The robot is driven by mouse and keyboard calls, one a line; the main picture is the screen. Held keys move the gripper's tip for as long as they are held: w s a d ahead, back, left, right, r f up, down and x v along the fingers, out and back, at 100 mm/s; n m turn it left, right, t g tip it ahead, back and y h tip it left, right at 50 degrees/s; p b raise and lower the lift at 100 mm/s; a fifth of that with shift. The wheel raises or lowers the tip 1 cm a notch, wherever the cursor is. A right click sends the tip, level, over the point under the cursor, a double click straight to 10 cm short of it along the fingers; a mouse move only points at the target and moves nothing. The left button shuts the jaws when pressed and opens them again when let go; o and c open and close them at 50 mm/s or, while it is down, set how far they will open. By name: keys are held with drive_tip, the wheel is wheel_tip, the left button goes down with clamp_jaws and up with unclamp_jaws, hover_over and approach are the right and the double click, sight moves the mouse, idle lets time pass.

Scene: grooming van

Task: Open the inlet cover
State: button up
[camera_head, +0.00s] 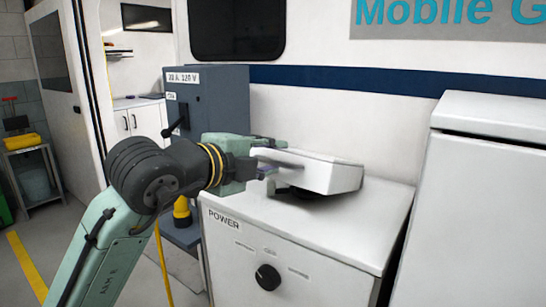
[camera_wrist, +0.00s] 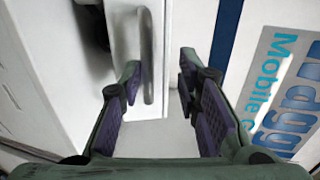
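The inlet cover, a white box-shaped lid (camera_head: 335,176), sits at the van's side just above the white POWER cabinet (camera_head: 300,245). A dark part shows under it, and what lies behind it is hidden. My gripper (camera_head: 270,158) is at the cover's left end in the head view. In the wrist view my gripper (camera_wrist: 160,85) has its purple-padded fingers apart, one on each side of the handle. The handle is nearer the left finger; I cannot tell whether they touch.
A grey electrical box (camera_head: 212,98) with a lever stands behind my arm, with a yellow plug (camera_head: 181,212) and cable below. A taller white cabinet (camera_head: 480,200) stands at the right. The POWER cabinet's top (camera_head: 365,225) is clear in front of the cover.

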drive_tip(key=s+a+r+p, duration=0.3)
drive_tip(key=s+a+r, duration=0.2)
drive_tip(key=s, duration=0.2)
idle(0.9)
idle(0.5)
